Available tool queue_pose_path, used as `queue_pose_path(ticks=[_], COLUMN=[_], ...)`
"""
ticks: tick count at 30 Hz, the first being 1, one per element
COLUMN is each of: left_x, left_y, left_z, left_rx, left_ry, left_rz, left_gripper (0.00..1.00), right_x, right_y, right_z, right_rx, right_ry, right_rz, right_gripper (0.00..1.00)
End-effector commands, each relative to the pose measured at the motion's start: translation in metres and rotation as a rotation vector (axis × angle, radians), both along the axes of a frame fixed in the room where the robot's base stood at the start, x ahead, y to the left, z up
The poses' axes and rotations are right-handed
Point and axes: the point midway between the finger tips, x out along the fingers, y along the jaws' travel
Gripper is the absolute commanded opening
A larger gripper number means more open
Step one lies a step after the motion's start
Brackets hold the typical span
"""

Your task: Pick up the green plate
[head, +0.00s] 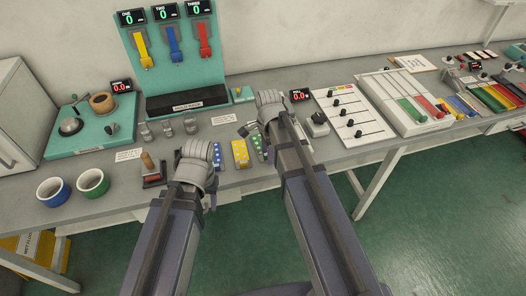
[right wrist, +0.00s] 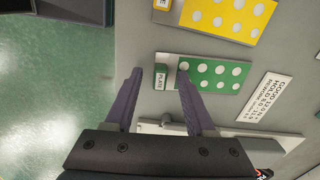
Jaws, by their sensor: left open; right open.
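The green plate (right wrist: 213,77) lies flat on the grey bench in the right wrist view, with rows of white dots and a green tab marked PLATE (right wrist: 160,76) at its left end. It also shows in the head view (head: 258,146), partly hidden by my right arm. My right gripper (right wrist: 160,76) is open and empty; its two fingers appear either side of the tab, though I cannot tell its height above it. In the head view my right gripper (head: 245,130) is over the plates. My left gripper (head: 211,192) is open near the bench's front edge, left of the plates.
A yellow plate (head: 240,153) and a blue plate (head: 217,155) lie left of the green one. A white label card (right wrist: 266,96) lies beside the green plate. Blue (head: 53,192) and green (head: 93,183) bowls stand at left. A slider panel (head: 352,116) is at right.

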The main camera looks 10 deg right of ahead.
Motion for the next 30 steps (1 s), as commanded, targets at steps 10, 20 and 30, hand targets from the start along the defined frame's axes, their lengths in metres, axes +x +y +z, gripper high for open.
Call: queue_pose_path(ticks=[10,20,30], left_x=[0.0000,0.0000,0.0000], left_y=[0.0000,0.0000,0.0000], left_z=[0.0003,0.0003,0.0003], left_rx=[0.000,0.000,0.000], left_ry=[0.000,0.000,0.000], left_rz=[0.000,0.000,0.000], left_gripper=[0.50,0.50,0.50], right_x=[0.0000,-0.0001,-0.0001], right_y=[0.0000,0.0000,0.0001], right_z=[0.0003,0.0003,0.0003], right_rx=[0.000,0.000,0.000], right_ry=[0.000,0.000,0.000], right_rz=[0.000,0.000,0.000], right_gripper=[0.19,0.00,0.00])
